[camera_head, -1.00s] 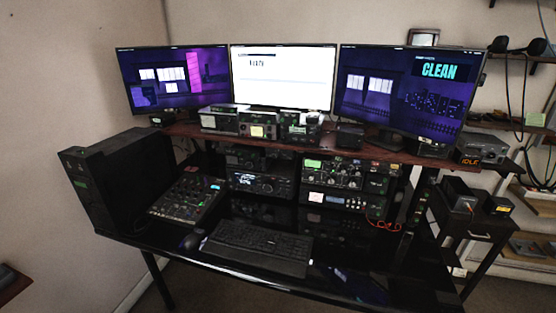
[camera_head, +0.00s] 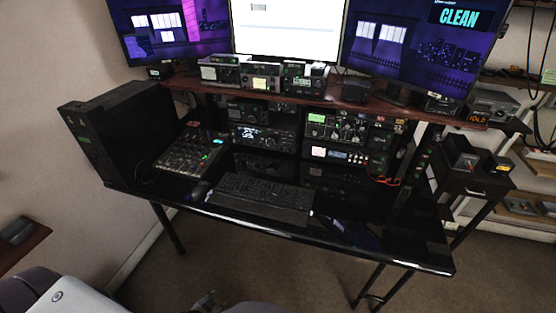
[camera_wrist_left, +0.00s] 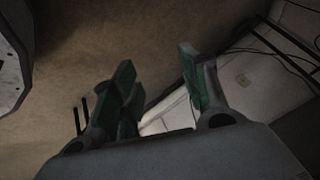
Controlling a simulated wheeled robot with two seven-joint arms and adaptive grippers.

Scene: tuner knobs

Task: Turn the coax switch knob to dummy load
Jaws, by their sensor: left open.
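I cannot tell which knob is the coax switch knob at this size. A stack of radio gear with several small knobs (camera_head: 345,129) stands under the shelf, right of centre. A radio with a lit display (camera_head: 263,135) stands to its left. My left gripper (camera_head: 207,300) shows only in part at the bottom edge of the head view, low in front of the desk and far from the gear. In the left wrist view its green-padded fingers (camera_wrist_left: 157,65) are apart with nothing between them. My right gripper is not in view.
The black desk (camera_head: 385,248) carries a keyboard (camera_head: 262,197), a mixer (camera_head: 190,150) and a black tower case (camera_head: 118,135). A dark red shelf (camera_head: 385,108) with monitors overhangs the gear. Orange cables (camera_head: 385,181) hang at the right. Open carpet (camera_head: 240,262) lies in front.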

